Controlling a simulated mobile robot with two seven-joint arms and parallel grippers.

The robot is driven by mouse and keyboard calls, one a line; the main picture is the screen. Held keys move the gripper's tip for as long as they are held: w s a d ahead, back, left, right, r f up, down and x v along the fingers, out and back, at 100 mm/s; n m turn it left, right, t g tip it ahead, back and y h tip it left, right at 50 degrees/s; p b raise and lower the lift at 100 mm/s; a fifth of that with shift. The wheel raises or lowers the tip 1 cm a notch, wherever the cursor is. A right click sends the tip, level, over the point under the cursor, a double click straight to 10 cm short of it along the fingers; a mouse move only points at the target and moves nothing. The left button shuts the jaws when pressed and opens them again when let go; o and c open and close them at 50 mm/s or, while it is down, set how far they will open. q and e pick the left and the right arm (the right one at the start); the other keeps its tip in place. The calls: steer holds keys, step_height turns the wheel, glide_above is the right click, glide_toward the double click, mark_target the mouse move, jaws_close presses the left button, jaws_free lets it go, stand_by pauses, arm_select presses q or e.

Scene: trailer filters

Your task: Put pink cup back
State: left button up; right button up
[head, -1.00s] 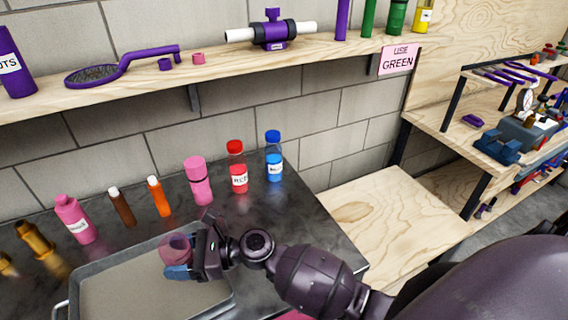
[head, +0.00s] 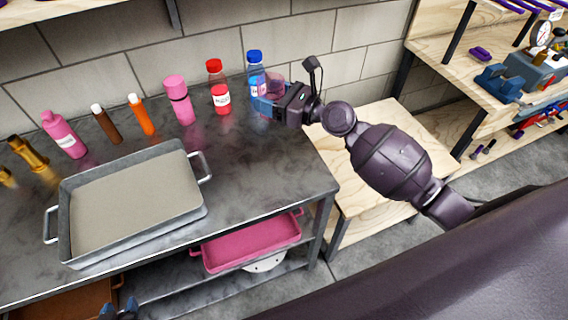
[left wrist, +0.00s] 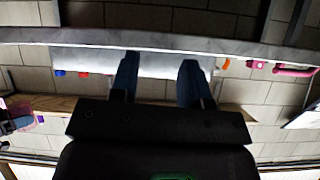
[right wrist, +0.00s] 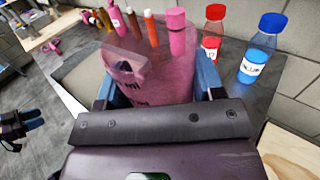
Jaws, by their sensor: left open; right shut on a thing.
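The see-through pink cup (right wrist: 150,82) is between the blue fingers of my right gripper (right wrist: 157,90), which is shut on it. In the head view my right gripper (head: 268,102) holds the cup (head: 275,86) at the right end of the dark counter, in front of the blue-capped bottle. I cannot tell whether the cup touches the counter. My left gripper (head: 121,308) shows only its blue fingertips at the bottom edge of the head view. In the left wrist view its fingers (left wrist: 160,82) are apart and empty, below a counter edge.
A grey tray (head: 190,222) lies on the counter (head: 262,175). A pink tray (head: 250,245) is on the lower shelf. Bare counter lies right of the grey tray.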

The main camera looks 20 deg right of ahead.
step_height(320, 180, down, 16)
steer(key=b, duration=0.9)
steer(key=shift+w+a, duration=0.1)
steer(key=shift+a, duration=0.05)
steer(key=shift+f, duration=0.25)
step_height(320, 180, down, 4)
steer(key=shift+r+b, duration=0.25)
steer(key=shift+b, duration=0.9)
steer(key=shift+f, duration=0.15)
steer(key=o, duration=0.9)
arm_select(q)
step_height(320, 180, down, 11)
steer(key=g, duration=0.1)
steer(key=shift+s+d+f, duration=0.15)
steer(key=shift+d, duration=0.05)
arm_select(e)
steer(key=shift+o, duration=0.4)
arm_select(q)
steer(key=shift+d, duration=0.1)
